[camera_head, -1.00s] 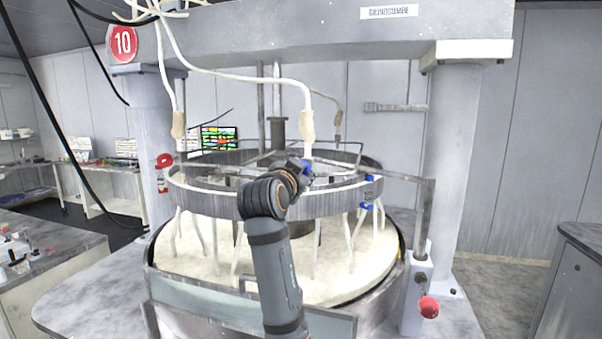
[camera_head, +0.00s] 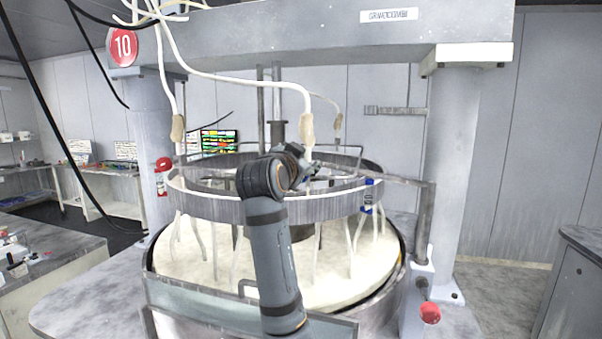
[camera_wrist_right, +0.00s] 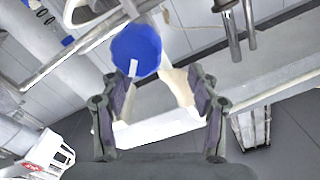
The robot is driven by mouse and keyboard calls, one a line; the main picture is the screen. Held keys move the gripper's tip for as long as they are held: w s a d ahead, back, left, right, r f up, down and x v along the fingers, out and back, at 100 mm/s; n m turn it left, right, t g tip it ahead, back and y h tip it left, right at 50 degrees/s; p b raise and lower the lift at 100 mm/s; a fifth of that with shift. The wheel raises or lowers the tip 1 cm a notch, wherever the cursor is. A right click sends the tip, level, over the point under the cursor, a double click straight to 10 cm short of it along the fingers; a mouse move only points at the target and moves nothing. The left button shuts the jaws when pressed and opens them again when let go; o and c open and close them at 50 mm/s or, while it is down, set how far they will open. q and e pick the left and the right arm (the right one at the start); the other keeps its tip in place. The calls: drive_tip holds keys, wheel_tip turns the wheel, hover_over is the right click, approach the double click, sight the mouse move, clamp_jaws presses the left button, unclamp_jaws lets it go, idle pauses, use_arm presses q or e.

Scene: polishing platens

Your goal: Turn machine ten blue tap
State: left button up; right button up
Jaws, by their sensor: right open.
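Machine ten carries a round red sign (camera_head: 123,45) at its upper left. In the right wrist view a blue tap (camera_wrist_right: 136,50) with a rounded, faceted face is just beyond my right gripper's fingertips, nearer the left finger. My right gripper (camera_wrist_right: 165,92) is open, with nothing clearly between its fingers. In the head view the right gripper (camera_head: 311,166) is small, over the machine's ring (camera_head: 215,207) below a hanging white hose (camera_head: 308,128); the blue tap is not clearly visible there. My left gripper is not in view.
More blue fittings (camera_head: 368,183) sit on the ring's right side. A grey bar (camera_head: 405,180) runs to a post with a red knob (camera_head: 430,313) at the right. White hoses hang around the ring above the pale platen (camera_head: 345,275).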

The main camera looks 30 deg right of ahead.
wheel_tip(320, 180, up, 6)
drive_tip(key=shift+r, duration=0.1)
idle(0.5)
